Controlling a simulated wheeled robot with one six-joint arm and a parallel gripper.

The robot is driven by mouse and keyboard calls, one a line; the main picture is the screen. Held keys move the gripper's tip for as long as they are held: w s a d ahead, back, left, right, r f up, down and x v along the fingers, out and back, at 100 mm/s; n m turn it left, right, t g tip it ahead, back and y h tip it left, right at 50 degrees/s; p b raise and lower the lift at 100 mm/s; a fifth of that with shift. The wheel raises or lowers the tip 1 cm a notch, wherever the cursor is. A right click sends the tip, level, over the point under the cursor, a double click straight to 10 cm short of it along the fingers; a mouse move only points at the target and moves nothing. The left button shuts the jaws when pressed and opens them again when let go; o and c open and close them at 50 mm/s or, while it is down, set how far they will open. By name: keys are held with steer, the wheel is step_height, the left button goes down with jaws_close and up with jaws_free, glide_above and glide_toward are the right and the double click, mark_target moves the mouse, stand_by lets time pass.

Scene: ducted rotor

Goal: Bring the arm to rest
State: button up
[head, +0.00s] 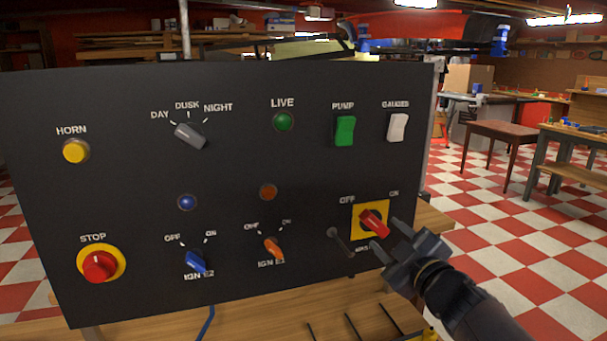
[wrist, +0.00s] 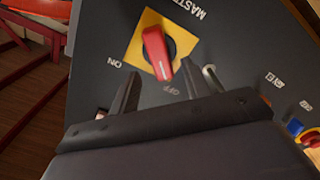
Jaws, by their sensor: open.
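My gripper (head: 384,238) is at the lower right of the black panel (head: 230,225), in front of the red master knob (head: 374,221). The knob sits on a yellow square plate (head: 357,229). In the wrist view my gripper (wrist: 160,80) is open and empty, its fingers apart. The red knob (wrist: 155,50) appears just beyond and between the fingertips, with a visible white line towards the OFF label. I cannot tell how much depth separates the fingertips from the knob. The gripper partly covers the label below the knob.
A small metal lever (head: 341,242) stands out left of my gripper. An orange knob (head: 273,247) and a blue knob (head: 196,262) are farther left, then a red stop button (head: 100,265). Open checkered floor (head: 490,225) lies right of the panel, with a brown table (head: 505,132) beyond.

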mark_target(378, 226)
steer(key=v, duration=0.7)
steer(key=b+x, duration=0.1)
steer(key=x, duration=1)
steer(key=shift+w+a+f, duration=0.1)
steer(key=shift+a, duration=0.05)
steer(key=shift+w+r+m+p, duration=0.15)
steer(key=shift+r+m+p, duration=0.15)
steer(key=shift+m+p, duration=0.7)
steer(key=m+p, duration=0.2)
steer(key=m, duration=0.2)
steer(key=shift+d+f+m+p, duration=0.1)
steer(key=shift+d+m+p, duration=0.1)
steer(key=shift+m+p, duration=0.4)
